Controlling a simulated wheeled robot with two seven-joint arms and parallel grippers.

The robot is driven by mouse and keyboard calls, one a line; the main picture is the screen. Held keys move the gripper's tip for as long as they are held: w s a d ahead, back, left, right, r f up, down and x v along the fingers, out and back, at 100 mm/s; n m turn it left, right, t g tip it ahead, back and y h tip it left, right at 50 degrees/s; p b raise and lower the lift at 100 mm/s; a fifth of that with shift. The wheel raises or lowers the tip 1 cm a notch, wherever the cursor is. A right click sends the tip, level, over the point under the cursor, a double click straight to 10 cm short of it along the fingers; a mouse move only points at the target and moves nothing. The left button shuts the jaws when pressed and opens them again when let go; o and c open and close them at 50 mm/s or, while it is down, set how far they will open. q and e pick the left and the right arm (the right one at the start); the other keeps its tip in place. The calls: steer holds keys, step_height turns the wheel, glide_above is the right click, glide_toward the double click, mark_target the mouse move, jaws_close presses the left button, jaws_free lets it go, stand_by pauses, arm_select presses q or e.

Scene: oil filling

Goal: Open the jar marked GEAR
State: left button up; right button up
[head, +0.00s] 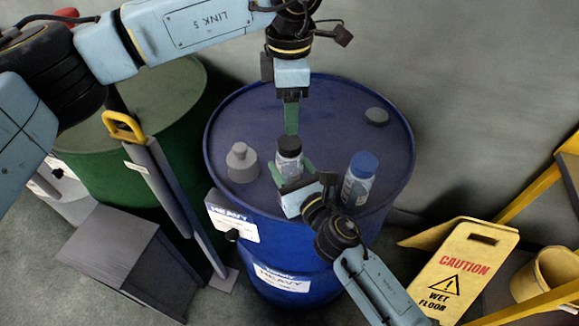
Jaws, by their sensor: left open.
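A jar with a black cap (289,146) stands upright on the blue drum (330,105). My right gripper (291,172) comes from the front, with its green fingers on both sides of this jar's body, shut on it. The wrist hides the jar's lower part. My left gripper (291,119) is open and points down just above the black cap, apart from it or barely touching; I cannot tell which. A second jar with a blue cap (362,165) stands to the right on the drum. I cannot read GEAR on either jar.
A grey funnel-like piece (242,165) stands at the left of the drum top. A low grey bung (377,116) is at the back right. A green drum (170,105) stands behind left, a grey box (115,250) at front left, a yellow caution sign (459,270) at front right.

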mark_target(290, 141)
jaws_close()
arm_select(q)
steer(key=m, duration=1.1)
steer(key=shift+m, duration=0.4)
steer(key=m, duration=0.3)
steer(key=shift+m, duration=0.3)
steer(key=m, duration=0.3)
steer(key=shift+m, duration=0.4)
steer(key=m, duration=0.3)
steer(key=shift+m, duration=0.3)
steer(key=m, duration=0.3)
steer(key=shift+m, duration=0.4)
steer(key=shift+f, duration=4)
